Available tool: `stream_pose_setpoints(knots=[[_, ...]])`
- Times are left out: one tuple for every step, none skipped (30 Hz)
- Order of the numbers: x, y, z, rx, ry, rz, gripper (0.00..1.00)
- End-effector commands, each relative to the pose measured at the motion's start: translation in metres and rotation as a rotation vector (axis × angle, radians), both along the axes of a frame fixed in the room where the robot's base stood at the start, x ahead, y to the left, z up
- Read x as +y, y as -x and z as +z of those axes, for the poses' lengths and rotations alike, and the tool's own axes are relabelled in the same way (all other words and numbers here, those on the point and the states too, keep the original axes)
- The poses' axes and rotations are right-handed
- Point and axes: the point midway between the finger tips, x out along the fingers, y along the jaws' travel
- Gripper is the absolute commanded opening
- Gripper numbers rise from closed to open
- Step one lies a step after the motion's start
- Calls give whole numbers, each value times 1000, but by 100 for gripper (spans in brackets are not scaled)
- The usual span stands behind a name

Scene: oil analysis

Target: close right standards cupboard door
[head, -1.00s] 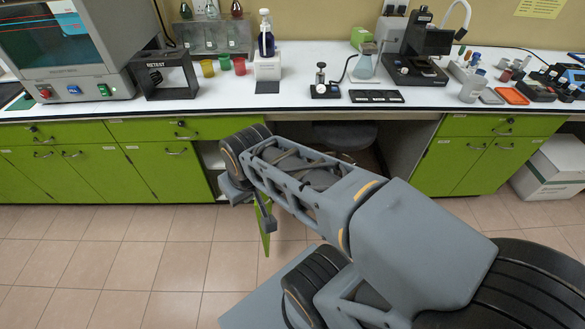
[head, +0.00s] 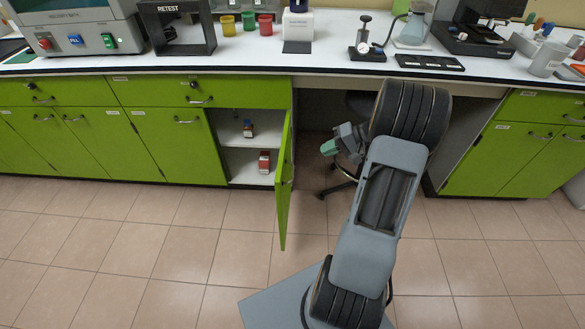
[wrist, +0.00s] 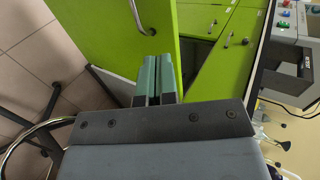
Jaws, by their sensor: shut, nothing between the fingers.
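The right standards cupboard door (head: 284,190) is a green panel standing open, swung out towards me from its right edge. Its outer face with a curved handle (wrist: 138,18) fills the upper left of the wrist view. My gripper (head: 328,148) has green fingertips and is to the right of the door, on its outer side, with a gap in the head view. In the wrist view the fingers (wrist: 158,72) are together and empty, pointing at the door panel. Contact cannot be told there. The open cupboard (head: 245,175) shows a shelf with small bottles (head: 248,129), (head: 264,161).
A wheeled chair (head: 335,188) stands in the knee space behind my gripper. The white worktop (head: 330,60) above holds lab equipment. Closed green cupboards (head: 175,145) lie to the left and others (head: 510,160) to the right. The tiled floor before the door is clear.

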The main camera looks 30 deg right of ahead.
Motion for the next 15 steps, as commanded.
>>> stream_pose_setpoints(knots=[[-6,-1,-11,-13,-16,-15,0],[-8,-2,-13,-19,-21,-20,0],[-8,-3,-16,-27,-28,-26,0],[-8,-5,-18,-31,-30,-29,0],[-6,-6,-20,-33,-33,-29,0],[-3,-8,-23,-35,-35,-29,0],[1,-10,-25,-35,-36,-29,0],[4,-12,-27,-35,-36,-29,0],[10,-16,-31,-34,-34,-28,0],[15,-18,-34,-34,-36,-27,0],[19,-21,-36,-34,-35,-28,0],[25,-24,-41,-32,-34,-28,0],[30,-27,-44,-32,-35,-27,0],[34,-30,-47,-33,-35,-28,0],[40,-33,-50,-33,-34,-27,0]])
